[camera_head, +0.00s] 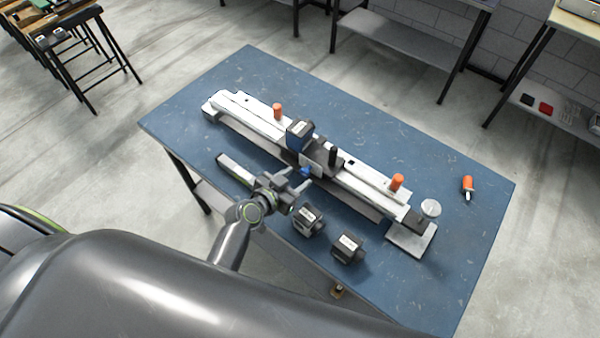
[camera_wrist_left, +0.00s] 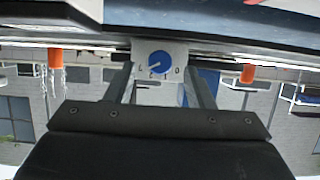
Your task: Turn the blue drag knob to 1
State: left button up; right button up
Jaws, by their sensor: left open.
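The blue drag knob (camera_head: 305,171) is on the white front plate of the carriage in the middle of the long white rail device (camera_head: 345,184). In the left wrist view the knob (camera_wrist_left: 160,63) shows a white pointer line slanting toward lower left, with small marks below it that I cannot read surely. My left gripper (camera_head: 298,179) is open in front of the knob. In the wrist view its two fingers (camera_wrist_left: 160,88) stand on either side of the knob, apart from it. My right gripper is not in view.
The device stands on a blue table (camera_head: 400,140). Two dark blocks, one left (camera_head: 308,220) and one right (camera_head: 347,248), lie near the front edge by my left arm. Orange posts (camera_head: 277,111) rise from the rail. An orange-handled tool (camera_head: 467,184) lies at right.

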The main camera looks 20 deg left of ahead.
aim_at(307, 170)
pick_arm(q)
jog(key=shift+x, duration=1.2)
jog(key=shift+w, duration=0.1)
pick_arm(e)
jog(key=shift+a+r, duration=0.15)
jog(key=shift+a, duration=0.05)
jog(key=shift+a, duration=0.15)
